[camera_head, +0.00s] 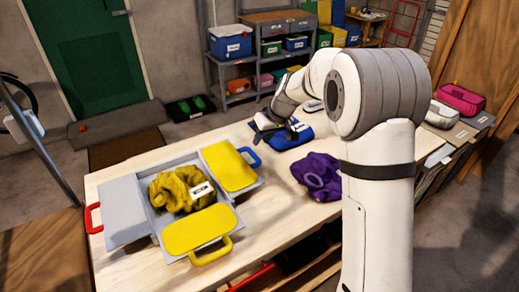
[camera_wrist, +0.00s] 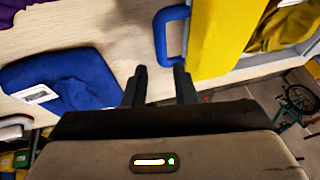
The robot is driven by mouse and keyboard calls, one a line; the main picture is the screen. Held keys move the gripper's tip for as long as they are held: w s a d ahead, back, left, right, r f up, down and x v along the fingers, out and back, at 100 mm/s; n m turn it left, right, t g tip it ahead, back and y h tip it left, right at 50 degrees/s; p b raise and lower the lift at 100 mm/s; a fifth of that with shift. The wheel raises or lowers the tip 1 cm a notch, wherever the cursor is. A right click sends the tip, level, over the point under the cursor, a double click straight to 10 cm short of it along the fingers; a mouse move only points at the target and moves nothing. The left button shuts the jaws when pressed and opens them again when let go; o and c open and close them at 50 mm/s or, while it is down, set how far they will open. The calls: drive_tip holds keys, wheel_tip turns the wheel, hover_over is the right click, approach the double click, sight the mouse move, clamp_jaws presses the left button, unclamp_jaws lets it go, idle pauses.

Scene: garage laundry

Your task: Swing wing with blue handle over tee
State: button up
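A grey folding board lies on the wooden table. Its yellow wing (camera_head: 228,170) lies open on the right, with the blue handle (camera_head: 254,156) at its outer edge. The crumpled yellow tee (camera_head: 175,190) with a white label lies on the middle panel. My gripper (camera_head: 275,128) is right of and beyond the blue handle, above a blue cloth (camera_head: 288,141). In the wrist view, my gripper (camera_wrist: 160,82) has its fingers apart with nothing between them. The blue handle (camera_wrist: 160,36) is ahead of the fingertips, apart from them, and the yellow wing (camera_wrist: 219,35) is behind it.
The grey wing (camera_head: 122,210) with a red handle (camera_head: 90,218) lies open on the left. A yellow front wing (camera_head: 195,229) has a yellow handle (camera_head: 212,252). A purple cloth (camera_head: 317,175) lies to the right. Bare table (camera_head: 275,212) shows between it and the board.

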sight(254, 153)
drive_tip(key=x, duration=0.7)
drive_tip(key=shift+p, duration=0.3)
drive_tip(key=shift+c, duration=0.4)
clamp_jaws()
